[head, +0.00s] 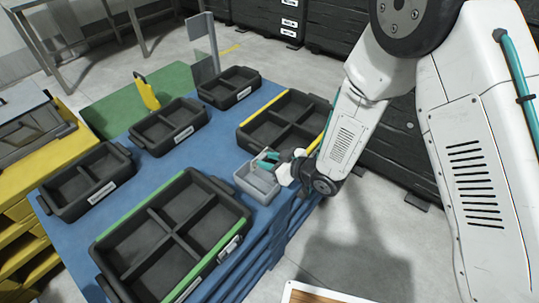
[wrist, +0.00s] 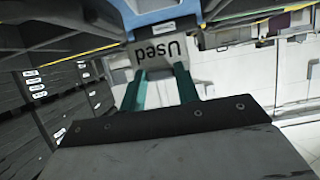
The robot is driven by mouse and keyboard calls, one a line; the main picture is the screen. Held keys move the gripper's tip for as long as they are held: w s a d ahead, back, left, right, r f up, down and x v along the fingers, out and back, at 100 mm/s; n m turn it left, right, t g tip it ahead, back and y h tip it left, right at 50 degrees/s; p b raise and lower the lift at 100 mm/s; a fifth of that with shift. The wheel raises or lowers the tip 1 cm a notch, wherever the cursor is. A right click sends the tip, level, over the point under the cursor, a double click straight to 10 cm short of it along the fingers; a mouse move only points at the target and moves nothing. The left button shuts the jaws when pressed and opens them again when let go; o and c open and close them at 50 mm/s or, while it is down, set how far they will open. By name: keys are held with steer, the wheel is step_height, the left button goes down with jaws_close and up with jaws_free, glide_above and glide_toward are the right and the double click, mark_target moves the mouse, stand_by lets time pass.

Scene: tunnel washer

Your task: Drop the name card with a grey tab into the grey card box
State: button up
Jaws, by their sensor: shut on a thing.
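The grey card box (head: 247,184) is a small open box at the right edge of the blue table. In the wrist view its grey wall (wrist: 160,48) shows upside down with the label "Used". My gripper (head: 266,160), with teal fingers, is at the box's right side, its fingertips over or close to the rim. In the wrist view the teal fingers (wrist: 160,70) point at the labelled wall. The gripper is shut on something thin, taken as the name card. I cannot make out the card or its grey tab, nor whether it is inside the box.
On the blue table (head: 70,230) stand a green-edged black tray (head: 150,213), a yellow-edged black tray (head: 243,127) and several smaller labelled trays. Dark crates (head: 260,18) line the far side.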

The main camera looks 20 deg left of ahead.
steer(key=shift+f, duration=1.75)
steer(key=o, duration=1)
steer(key=shift+o, duration=0.2)
steer(key=v, duration=0.8)
